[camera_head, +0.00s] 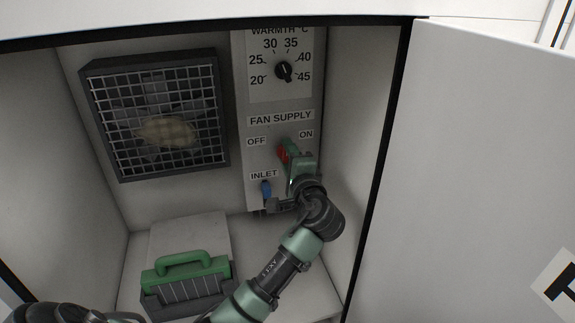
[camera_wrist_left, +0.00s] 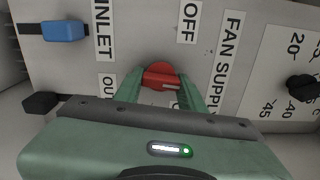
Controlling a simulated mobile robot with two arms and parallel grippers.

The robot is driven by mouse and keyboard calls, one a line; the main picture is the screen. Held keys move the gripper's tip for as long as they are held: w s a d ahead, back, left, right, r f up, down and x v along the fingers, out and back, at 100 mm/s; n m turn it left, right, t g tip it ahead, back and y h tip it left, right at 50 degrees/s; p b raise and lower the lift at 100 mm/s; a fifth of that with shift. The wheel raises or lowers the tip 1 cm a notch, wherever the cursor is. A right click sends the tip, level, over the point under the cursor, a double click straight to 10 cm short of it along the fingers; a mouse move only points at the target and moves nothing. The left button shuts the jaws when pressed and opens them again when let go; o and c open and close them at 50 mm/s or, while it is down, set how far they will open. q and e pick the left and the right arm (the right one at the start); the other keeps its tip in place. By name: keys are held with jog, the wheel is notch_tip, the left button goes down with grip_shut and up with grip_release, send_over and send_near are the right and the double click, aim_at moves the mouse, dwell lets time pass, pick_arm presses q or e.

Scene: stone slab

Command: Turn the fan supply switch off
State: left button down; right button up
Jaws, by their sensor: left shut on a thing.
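The red fan supply switch (camera_head: 283,153) is on the grey panel below the FAN SUPPLY label (camera_head: 281,118), between the OFF label (camera_head: 256,141) and the ON label (camera_head: 306,134). My left gripper (camera_head: 290,158) is at the switch and hides part of it. In the left wrist view the green fingers (camera_wrist_left: 160,88) stand on either side of the red switch (camera_wrist_left: 160,74) and are shut on it. A small white mark shows on the red handle. The OFF label is clear there, and the ON label is mostly hidden. My right gripper is not in view.
A blue inlet lever (camera_head: 266,188) is below the switch, close to my wrist. The warmth dial (camera_head: 283,71) is above. The cabinet door (camera_head: 480,150) is open at right.

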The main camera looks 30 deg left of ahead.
pick_arm(q)
jog(key=n+b, duration=0.1)
jog(key=n, duration=0.1)
jog(key=n+b, duration=0.1)
jog(key=b, duration=0.1)
jog(key=n+b, duration=0.2)
jog(key=shift+f+n, duration=0.25)
jog(key=shift+n, duration=0.05)
jog(key=shift+r+n+b, duration=0.2)
jog(key=shift+n+b, duration=1.2)
jog(key=shift+n, duration=0.3)
jog(key=c, duration=0.8)
grip_release()
jog(key=shift+r, duration=0.1)
jog(key=shift+c, duration=0.2)
